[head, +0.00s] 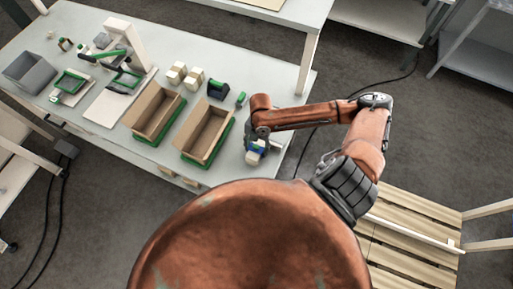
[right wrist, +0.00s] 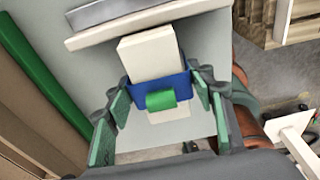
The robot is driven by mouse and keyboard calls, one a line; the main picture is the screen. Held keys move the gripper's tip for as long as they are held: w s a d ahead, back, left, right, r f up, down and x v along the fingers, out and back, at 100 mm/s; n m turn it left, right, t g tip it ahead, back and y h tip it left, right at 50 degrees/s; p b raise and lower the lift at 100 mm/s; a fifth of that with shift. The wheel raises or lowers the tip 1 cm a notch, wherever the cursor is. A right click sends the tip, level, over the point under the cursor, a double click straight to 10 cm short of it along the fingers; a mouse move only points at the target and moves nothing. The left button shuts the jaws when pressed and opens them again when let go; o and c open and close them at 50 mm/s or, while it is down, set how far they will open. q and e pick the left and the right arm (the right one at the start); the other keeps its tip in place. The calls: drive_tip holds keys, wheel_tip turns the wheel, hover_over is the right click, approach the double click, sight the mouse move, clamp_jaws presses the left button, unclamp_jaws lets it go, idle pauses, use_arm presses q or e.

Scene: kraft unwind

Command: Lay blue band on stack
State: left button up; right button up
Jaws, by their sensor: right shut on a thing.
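The blue band (right wrist: 142,84) with a green piece (right wrist: 160,100) on it lies between the fingers of my right gripper (right wrist: 158,98) in the right wrist view. The gripper is shut on the band. A cream stack (right wrist: 146,57) shows beyond and below the band, which crosses over it; I cannot tell whether they touch. In the head view my right gripper (head: 257,150) is at the table's right front corner, with a bit of blue and the pale stack (head: 252,158) under it. My left gripper is not in view.
Two open cardboard boxes on green bases, the nearer one (head: 205,135) left of the gripper, stand on the table (head: 225,171). Behind them are cream blocks (head: 193,78) and a green-and-black tape dispenser (head: 217,90). A grey bin (head: 30,72) stands far left. A wooden pallet (head: 405,235) lies right.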

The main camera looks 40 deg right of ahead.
drive_tip(key=o, duration=0.8)
drive_tip(key=shift+o, duration=0.2)
wheel_tip(320, 180, up, 12)
drive_tip(key=d, duration=0.1)
drive_tip(key=shift+w+d, duration=0.3)
drive_tip(key=shift+w, duration=0.1)
drive_tip(key=shift+f, duration=0.1)
